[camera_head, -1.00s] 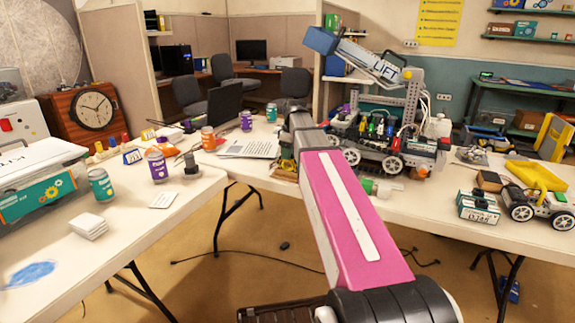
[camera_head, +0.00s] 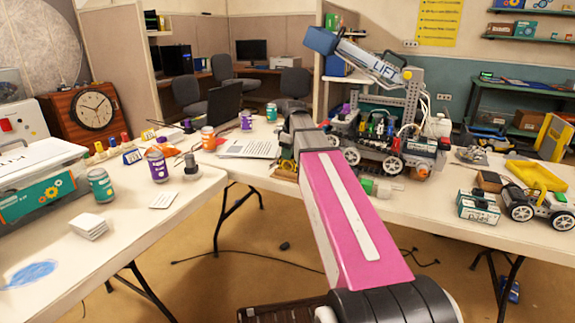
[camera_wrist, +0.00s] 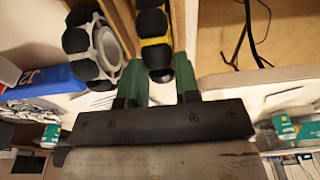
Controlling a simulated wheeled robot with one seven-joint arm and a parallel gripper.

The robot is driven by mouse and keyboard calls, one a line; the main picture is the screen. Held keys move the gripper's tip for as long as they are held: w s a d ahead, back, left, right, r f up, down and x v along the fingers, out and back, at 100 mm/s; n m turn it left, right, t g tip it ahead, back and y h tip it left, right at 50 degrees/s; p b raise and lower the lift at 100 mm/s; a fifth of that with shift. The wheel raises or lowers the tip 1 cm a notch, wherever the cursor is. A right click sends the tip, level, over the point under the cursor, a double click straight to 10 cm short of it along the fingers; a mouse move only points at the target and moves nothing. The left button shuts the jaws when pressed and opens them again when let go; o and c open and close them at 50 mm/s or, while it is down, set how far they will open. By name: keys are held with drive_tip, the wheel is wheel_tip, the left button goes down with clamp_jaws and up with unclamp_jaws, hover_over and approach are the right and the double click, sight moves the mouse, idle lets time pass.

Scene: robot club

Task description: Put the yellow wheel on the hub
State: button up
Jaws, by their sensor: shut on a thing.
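My gripper (camera_wrist: 158,78) has two green fingers, shut on the yellow wheel (camera_wrist: 154,53), which has black tread blocks. The wheel stands edge-on between the fingertips in the wrist view. Beside it, to the left, is a grey wheel (camera_wrist: 103,45) with black tread blocks. In the head view my pink arm hides the gripper and the yellow wheel. The robot with the LIFT arm (camera_head: 385,135) stands on the table just beyond my arm, with grey wheels low on its near side. I cannot make out the bare hub in either view.
A small wheeled cart (camera_head: 538,207), a yellow tray (camera_head: 537,175) and a teal box (camera_head: 478,206) are at the right. Cans and papers are on the left table. A gap shows between the tables.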

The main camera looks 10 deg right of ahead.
drive_tip(key=shift+r, duration=0.2)
drive_tip(key=shift+r, duration=2.85)
drive_tip(key=shift+o, duration=0.2)
drive_tip(key=shift+s+f, duration=0.1)
drive_tip(key=shift+c, duration=0.2)
